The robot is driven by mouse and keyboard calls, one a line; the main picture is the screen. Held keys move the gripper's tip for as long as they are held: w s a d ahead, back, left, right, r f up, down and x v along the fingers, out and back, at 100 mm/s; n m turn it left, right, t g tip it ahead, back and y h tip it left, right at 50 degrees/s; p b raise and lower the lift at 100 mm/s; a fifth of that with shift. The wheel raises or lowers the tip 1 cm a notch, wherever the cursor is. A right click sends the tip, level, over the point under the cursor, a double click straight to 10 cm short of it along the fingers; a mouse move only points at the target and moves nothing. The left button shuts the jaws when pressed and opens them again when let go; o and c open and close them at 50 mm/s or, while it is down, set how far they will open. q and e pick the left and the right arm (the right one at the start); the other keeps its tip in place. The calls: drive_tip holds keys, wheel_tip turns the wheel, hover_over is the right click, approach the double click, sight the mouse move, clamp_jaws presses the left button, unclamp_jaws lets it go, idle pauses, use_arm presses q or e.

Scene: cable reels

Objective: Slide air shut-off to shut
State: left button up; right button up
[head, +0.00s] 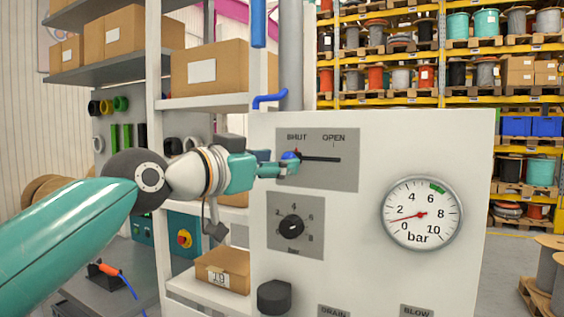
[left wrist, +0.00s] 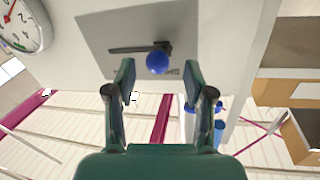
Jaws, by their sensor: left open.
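The air shut-off is a slider on a grey plate (head: 340,175) marked SHUT at left and OPEN at right. Its blue knob (head: 290,155) is at the SHUT end of the dark slot, with the bare slot running right. In the left wrist view the blue knob (left wrist: 158,62) is at the right end of the slot (left wrist: 128,49). My left gripper (head: 288,165) is at the knob, partly covering it. Its open fingers (left wrist: 168,84) are on either side of the knob's line, with visible gaps and no clear contact. My right gripper is not in view.
The white panel (head: 370,265) also carries a pressure gauge (head: 421,213), its needle between 0 and 2, and a black dial (head: 291,227). A black knob (head: 274,297) juts out below. Shelves with boxes (head: 211,70) stand left behind my arm.

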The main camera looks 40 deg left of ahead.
use_arm(q)
drive_tip(key=s, duration=0.9)
drive_tip(key=shift+s+a, duration=0.15)
drive_tip(key=shift+a, duration=0.15)
